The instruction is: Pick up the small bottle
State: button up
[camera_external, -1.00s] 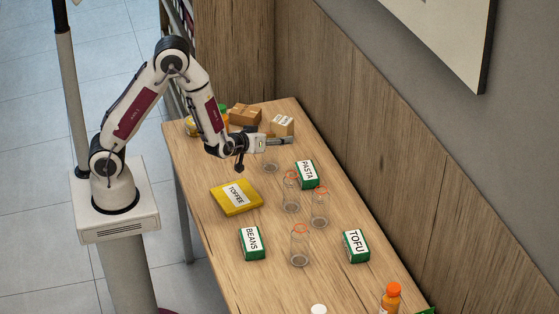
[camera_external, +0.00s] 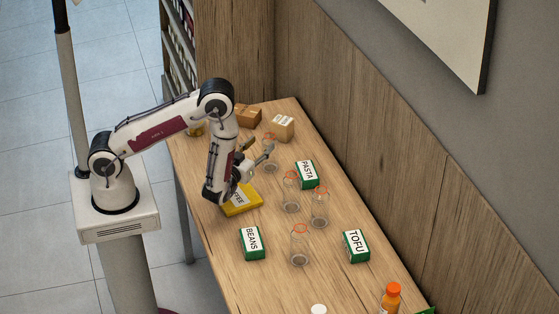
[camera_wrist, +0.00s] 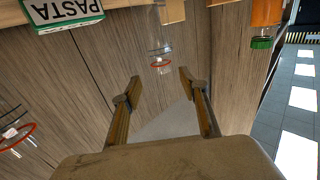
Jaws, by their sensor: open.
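Several small clear glass bottles with orange-red neck rings stand on the table. One bottle (camera_external: 271,165) stands by my gripper (camera_external: 259,147), partly hidden behind it. Others stand farther down the table: one bottle (camera_external: 291,198), another (camera_external: 320,212) and a front one (camera_external: 299,250). In the wrist view, my gripper (camera_wrist: 160,77) is open and empty, and a ringed bottle (camera_wrist: 160,59) appears ahead between the fingertips, apart from them. Another ringed bottle (camera_wrist: 15,137) shows at the left. I cannot tell which bottle the task names.
A green PASTA box (camera_external: 307,174) stands close to the bottles. A yellow TOFFEE box (camera_external: 241,202) lies partly behind my arm. BEANS (camera_external: 252,243) and TOFU (camera_external: 356,246) boxes are nearer the front. Brown cartons (camera_external: 282,128) stand at the back. An orange bottle (camera_external: 390,299) is front right.

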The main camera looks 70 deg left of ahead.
aim_at(267, 137)
dwell(0.4)
jog(key=shift+x, duration=1.25)
jog(key=shift+x, duration=2.6)
jog(key=shift+s+a, duration=0.1)
jog(key=shift+a, duration=0.05)
jog(key=c, duration=1)
